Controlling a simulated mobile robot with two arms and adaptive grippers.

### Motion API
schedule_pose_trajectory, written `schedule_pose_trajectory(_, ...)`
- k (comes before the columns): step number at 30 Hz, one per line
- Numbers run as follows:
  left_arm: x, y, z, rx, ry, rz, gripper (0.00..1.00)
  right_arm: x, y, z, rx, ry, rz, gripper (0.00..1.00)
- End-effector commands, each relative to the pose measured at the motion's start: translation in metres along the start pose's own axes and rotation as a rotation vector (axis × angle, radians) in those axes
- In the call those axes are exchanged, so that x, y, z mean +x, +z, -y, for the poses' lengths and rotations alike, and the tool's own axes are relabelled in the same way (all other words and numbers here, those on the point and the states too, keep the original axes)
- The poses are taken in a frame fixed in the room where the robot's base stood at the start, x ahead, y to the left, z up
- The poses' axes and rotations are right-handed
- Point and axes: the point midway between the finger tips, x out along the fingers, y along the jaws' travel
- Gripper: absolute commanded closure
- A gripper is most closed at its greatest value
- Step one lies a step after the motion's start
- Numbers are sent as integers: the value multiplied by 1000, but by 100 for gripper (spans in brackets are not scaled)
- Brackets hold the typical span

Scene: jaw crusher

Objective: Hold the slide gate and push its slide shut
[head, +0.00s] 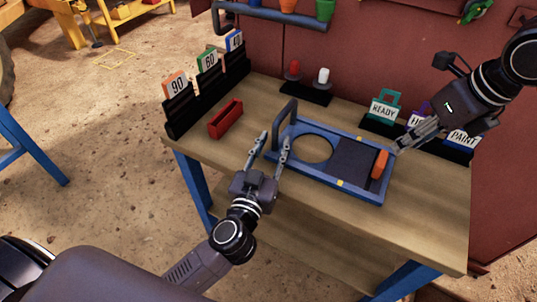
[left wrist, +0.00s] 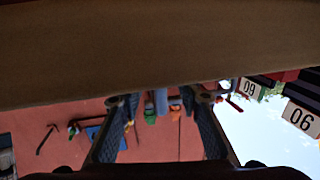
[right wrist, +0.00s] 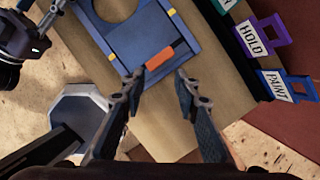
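The slide gate (head: 345,184) is a blue frame lying on the wooden table. Its round hole (head: 313,148) shows uncovered at the left. The dark slide plate (head: 352,160) covers the right half, with an orange handle (head: 380,164) at its right end. A dark arched grip bar (head: 292,104) stands at the frame's left end. My left gripper (head: 275,140) is open at the left end, by this bar; contact cannot be told. My right gripper (right wrist: 162,75) is open and empty, just short of the orange handle (right wrist: 160,58).
A red tray (head: 226,119) and numbered cards in a black rack (head: 180,122) stand at the left. Behind are a red and a white knob on a black base (head: 305,93). Word tags in a black rack (head: 455,151) stand near my right arm. The front table area is clear.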

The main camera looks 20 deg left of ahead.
Motion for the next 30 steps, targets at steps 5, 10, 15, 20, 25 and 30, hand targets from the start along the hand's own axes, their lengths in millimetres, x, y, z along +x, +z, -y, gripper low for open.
schedule_pose_trajectory(5, 13, -1, 0, -1, 0, -1, 68, 0, 0, 0, 0, 0, 0, 71)
schedule_pose_trajectory(10, 15, 0, 0, -2, 1, 0, 68, 0, 0, 0, 0, 0, 0, 71)
schedule_pose_trajectory(15, 15, 0, 0, -2, 1, -1, 74, 0, 0, 0, 0, 0, 0, 71)
schedule_pose_trajectory(20, 14, 0, 0, -2, 1, 0, 91, 0, 0, 0, 0, 0, 0, 71)
schedule_pose_trajectory(25, 14, 0, 0, -2, 1, -1, 100, 0, 0, 0, 0, 0, 0, 71)
schedule_pose_trajectory(30, 14, 0, 0, -2, 1, 0, 100, 0, 0, 0, 0, 0, 0, 71)
